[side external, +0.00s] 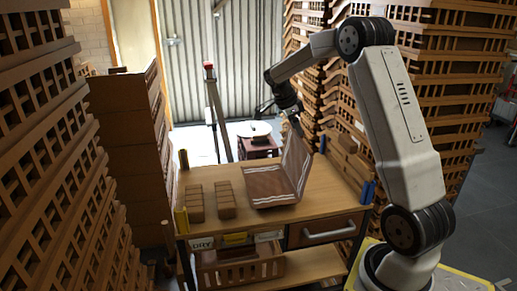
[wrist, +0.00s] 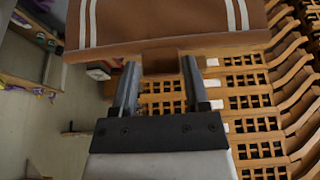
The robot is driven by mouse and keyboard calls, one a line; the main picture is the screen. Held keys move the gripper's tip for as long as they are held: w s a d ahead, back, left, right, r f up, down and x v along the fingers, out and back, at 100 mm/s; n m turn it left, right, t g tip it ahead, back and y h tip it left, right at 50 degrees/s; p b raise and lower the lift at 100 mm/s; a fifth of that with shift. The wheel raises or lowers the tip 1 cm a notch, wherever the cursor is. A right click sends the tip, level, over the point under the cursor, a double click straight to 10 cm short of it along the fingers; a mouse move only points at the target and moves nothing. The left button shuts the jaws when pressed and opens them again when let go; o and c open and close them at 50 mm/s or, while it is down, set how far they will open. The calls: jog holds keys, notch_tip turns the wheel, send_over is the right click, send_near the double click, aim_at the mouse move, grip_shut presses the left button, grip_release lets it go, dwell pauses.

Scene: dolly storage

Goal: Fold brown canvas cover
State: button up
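The brown canvas cover (side external: 272,183) has white stripes. In the side external view its left half lies flat on the wooden table, and its right half stands steeply raised, forming a fold. My gripper (side external: 296,124) is at the top edge of the raised half. In the wrist view the striped cover (wrist: 165,22) fills the top. A small brown tab on its edge sits between the two fingers of my gripper (wrist: 160,66).
The wooden table (side external: 235,180) carries two rows of brown blocks (side external: 210,201) left of the cover. Blue and yellow posts stand at its corners. Stacked brown crates (side external: 45,150) rise on the left and behind on the right (side external: 450,90). A red-topped tripod (side external: 213,105) stands behind.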

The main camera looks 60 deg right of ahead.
jog(key=shift+w+a, duration=1.2)
jog(key=shift+w+a+f, duration=0.15)
jog(key=shift+w+a, duration=0.55)
jog(key=shift+w+a+f, duration=0.1)
jog(key=shift+w+a, duration=0.55)
jog(key=shift+w+a+f, duration=0.35)
jog(key=shift+w+a, duration=0.3)
jog(key=shift+w+a+f, duration=0.35)
jog(key=shift+w+a, duration=0.3)
